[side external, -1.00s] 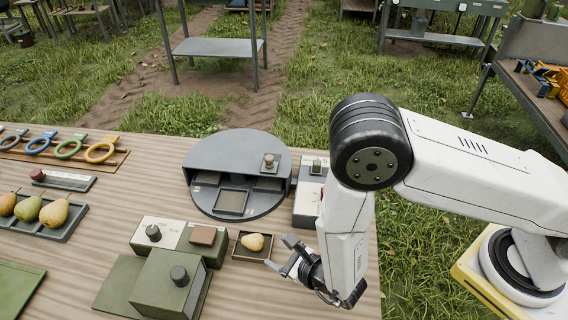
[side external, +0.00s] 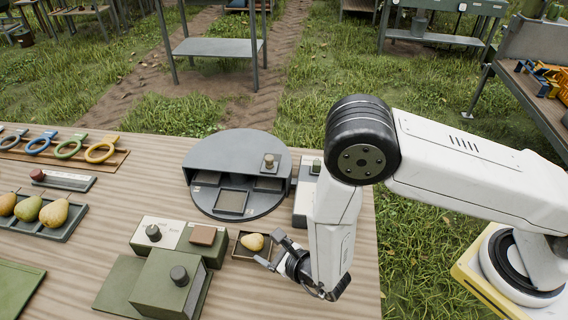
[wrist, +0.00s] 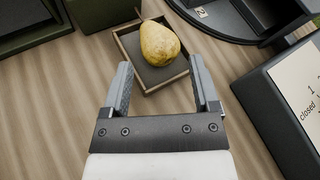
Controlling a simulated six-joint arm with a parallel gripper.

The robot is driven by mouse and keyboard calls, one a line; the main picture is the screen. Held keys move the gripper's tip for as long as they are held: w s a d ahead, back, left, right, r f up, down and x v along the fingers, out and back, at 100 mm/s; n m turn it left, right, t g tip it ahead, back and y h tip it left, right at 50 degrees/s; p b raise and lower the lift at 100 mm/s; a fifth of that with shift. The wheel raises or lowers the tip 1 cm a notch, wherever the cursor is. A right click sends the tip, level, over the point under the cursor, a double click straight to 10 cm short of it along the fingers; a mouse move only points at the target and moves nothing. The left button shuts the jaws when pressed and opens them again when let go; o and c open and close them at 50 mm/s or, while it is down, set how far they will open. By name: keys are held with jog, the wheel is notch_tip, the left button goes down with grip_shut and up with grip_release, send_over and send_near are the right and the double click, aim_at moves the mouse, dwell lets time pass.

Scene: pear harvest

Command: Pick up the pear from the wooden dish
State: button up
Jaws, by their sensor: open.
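A yellow pear (side external: 253,242) lies on its side in a small square wooden dish (side external: 239,253) with a dark floor. In the wrist view the pear (wrist: 159,44) sits toward the far side of the dish (wrist: 151,83). My gripper (side external: 268,249) is open and empty, just right of the dish in the side view. In the wrist view the two fingers of my gripper (wrist: 164,82) point at the dish, one on either side of its near edge, with the pear beyond the fingertips. Whether the fingers touch the dish cannot be told.
A green box with a knob (side external: 172,278) stands left of the dish. A dark round turntable with a hood (side external: 238,170) is behind it, and a grey box (side external: 308,193) stands behind right. A tray (side external: 68,228) with several pears is far left.

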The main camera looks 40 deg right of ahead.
aim_at(257, 240)
jog(key=shift+x, duration=2.15)
jog(key=shift+a, duration=0.1)
jog(key=c, duration=0.9)
jog(key=shift+r, duration=0.2)
jog(key=shift+c, duration=0.2)
jog(key=shift+r, duration=0.8)
jog(key=s+d+r, duration=0.6)
jog(key=s+r, duration=0.5)
jog(key=s, duration=0.1)
jog(key=shift+s, duration=0.3)
